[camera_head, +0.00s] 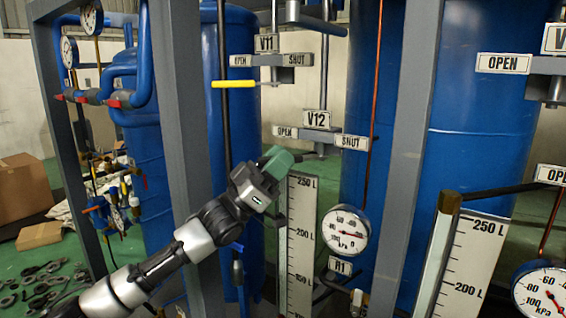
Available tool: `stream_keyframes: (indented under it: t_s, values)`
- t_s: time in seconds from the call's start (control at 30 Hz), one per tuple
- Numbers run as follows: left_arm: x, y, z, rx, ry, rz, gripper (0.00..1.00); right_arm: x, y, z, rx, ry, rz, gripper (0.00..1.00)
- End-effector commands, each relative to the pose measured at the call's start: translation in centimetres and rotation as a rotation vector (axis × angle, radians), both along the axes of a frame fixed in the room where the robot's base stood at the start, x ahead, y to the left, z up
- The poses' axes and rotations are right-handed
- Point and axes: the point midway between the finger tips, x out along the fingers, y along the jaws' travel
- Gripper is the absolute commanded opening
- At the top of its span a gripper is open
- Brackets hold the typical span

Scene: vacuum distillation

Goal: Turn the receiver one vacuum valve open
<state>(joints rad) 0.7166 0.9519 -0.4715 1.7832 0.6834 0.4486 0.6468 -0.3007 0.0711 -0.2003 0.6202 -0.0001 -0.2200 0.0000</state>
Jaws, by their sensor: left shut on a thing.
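The valve labelled V12 (317,119) is in the middle of the head view, above the R1 tag (340,265) and its gauge (345,231). It has an OPEN plate (285,132) on the left and a SHUT plate (352,142) on the right. A green handle (279,160) lies just below the OPEN plate. My left gripper (274,178) reaches it from lower left and is shut on it, hiding part of it. The handle's right end lies towards the valve. My right gripper is out of view.
Valve V11 (267,43) with a yellow handle (234,84) is above left. Grey uprights (405,150) stand on either side of the working spot. Level scales (298,235), a red-brown pipe (373,110) and blue tanks (480,110) are close by.

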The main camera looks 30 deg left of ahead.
Motion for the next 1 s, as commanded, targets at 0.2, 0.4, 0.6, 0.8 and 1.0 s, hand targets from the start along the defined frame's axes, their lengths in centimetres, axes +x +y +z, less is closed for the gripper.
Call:
stream_keyframes:
  t_s: [0.2,0.4,0.6,0.8,1.0]
  values:
    - [0.0,0.0,0.1,-0.003,-0.003,-0.001,0.3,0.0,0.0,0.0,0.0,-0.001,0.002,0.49]
    - [0.0,0.0,0.1,-0.002,-0.002,0.0,0.51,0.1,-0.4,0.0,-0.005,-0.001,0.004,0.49]
    - [0.0,0.0,0.0,-0.001,-0.001,0.0,0.51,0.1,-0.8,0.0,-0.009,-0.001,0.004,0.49]
    - [-0.9,1.0,-1.8,0.002,0.003,0.004,0.51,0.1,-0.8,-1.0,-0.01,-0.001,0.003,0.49]
    - [-3.0,3.0,-4.8,0.002,0.004,0.001,0.51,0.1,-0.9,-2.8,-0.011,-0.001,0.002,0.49]
